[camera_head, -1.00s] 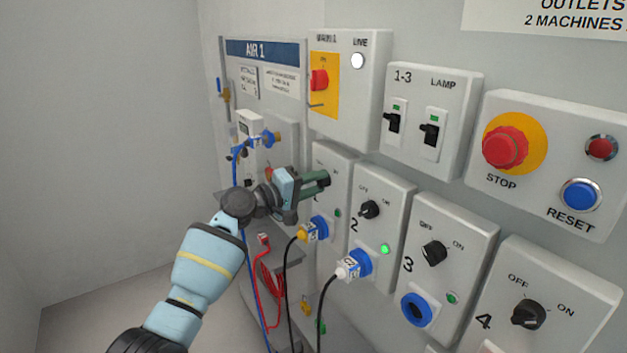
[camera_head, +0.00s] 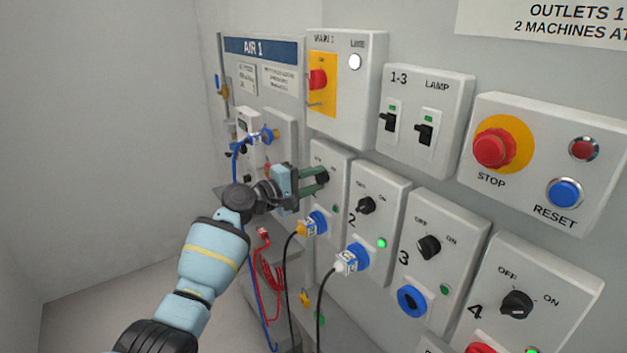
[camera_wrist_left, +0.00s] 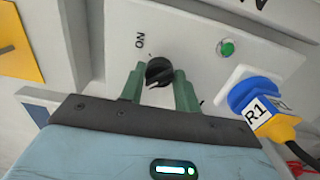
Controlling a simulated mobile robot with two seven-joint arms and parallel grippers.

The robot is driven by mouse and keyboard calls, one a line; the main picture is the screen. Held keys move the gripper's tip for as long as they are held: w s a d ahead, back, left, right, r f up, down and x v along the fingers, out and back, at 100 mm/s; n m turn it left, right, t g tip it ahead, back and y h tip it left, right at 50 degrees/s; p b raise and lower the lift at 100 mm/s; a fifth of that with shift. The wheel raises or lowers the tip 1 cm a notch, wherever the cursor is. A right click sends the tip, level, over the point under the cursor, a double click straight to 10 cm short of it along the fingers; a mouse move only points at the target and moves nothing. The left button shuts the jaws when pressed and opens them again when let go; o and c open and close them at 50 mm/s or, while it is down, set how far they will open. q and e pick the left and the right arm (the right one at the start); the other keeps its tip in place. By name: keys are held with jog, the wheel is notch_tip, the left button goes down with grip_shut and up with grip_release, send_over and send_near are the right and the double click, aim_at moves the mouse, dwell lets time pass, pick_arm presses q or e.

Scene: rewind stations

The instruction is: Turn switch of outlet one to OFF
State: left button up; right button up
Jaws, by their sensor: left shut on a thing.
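The black rotary switch of outlet one (camera_wrist_left: 159,71) sits between the green fingertips of my left gripper (camera_wrist_left: 159,88) in the left wrist view. The fingers are shut on it. The switch's white mark is hard to read; "ON" stands up and left of it there. In the head view my left gripper (camera_head: 312,181) reaches from the left to the first outlet box (camera_head: 332,160) and hides part of the box face. The green lamp of outlet one (camera_wrist_left: 226,47) looks dark green, not bright. My right gripper is not in view.
Outlet two (camera_head: 376,200) is to the right with a plug and a bright green lamp. The yellow main switch panel (camera_head: 322,85) is above. Cables hang below.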

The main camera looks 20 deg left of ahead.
pick_arm(q)
jog(key=o, duration=1)
jog(key=shift+s+a, duration=0.1)
jog(key=shift+v, duration=3.8)
